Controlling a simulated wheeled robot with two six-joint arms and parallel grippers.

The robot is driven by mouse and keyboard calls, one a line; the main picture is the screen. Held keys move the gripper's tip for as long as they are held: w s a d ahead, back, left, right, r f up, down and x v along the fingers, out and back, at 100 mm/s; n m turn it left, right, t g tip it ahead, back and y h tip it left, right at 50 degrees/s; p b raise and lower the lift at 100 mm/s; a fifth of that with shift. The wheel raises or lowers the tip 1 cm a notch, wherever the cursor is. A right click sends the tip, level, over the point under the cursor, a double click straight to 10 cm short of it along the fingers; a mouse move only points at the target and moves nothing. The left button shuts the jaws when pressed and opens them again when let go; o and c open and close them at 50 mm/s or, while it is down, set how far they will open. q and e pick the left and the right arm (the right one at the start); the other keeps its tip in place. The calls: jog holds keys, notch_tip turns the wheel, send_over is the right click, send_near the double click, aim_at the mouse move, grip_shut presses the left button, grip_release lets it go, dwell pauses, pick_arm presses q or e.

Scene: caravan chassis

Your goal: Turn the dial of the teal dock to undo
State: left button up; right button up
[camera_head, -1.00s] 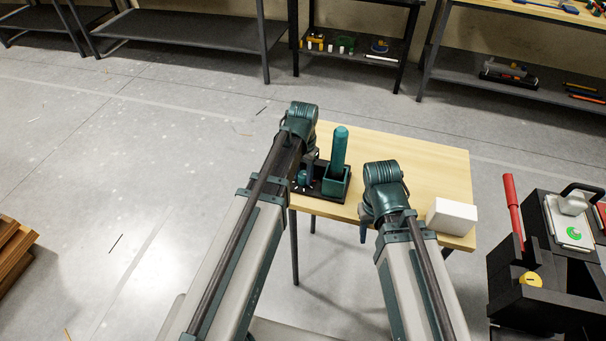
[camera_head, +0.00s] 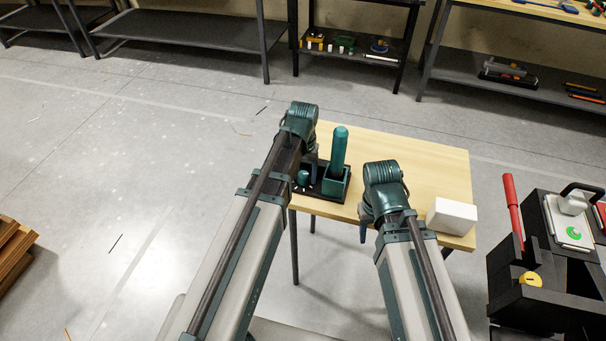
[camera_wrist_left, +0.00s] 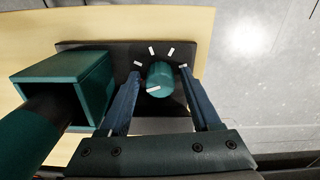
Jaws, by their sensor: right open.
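The teal dock is a black base plate (camera_wrist_left: 95,47) with a square teal socket (camera_wrist_left: 92,85) and a round teal dial (camera_wrist_left: 161,76). In the head view the socket (camera_head: 336,184) holds an upright teal cylinder (camera_head: 340,150), and the dial (camera_head: 303,178) is partly hidden by my left arm. White tick marks ring the dial's far side, and a white mark shows on its near edge. My left gripper (camera_wrist_left: 159,72) is open, one finger on each side of the dial, with small gaps visible. My right gripper (camera_head: 364,233) is open and empty, hanging at the table's near edge.
The dock stands on the left part of a light wooden table (camera_head: 420,165). A white box (camera_head: 452,216) lies at its right corner. A black bin with a red handle (camera_head: 512,205) stands to the right. The table's middle is clear.

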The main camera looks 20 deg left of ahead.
aim_at(303, 174)
pick_arm(q)
jog(key=shift+r, duration=0.15)
pick_arm(e)
jog(key=shift+r, duration=0.15)
pick_arm(q)
notch_tip(303, 174, up, 14)
jog(key=p, duration=1.3)
jog(key=shift+f+p, duration=0.2)
jog(key=shift+p, duration=0.2)
pick_arm(e)
notch_tip(303, 174, up, 14)
jog(key=shift+f, duration=0.2)
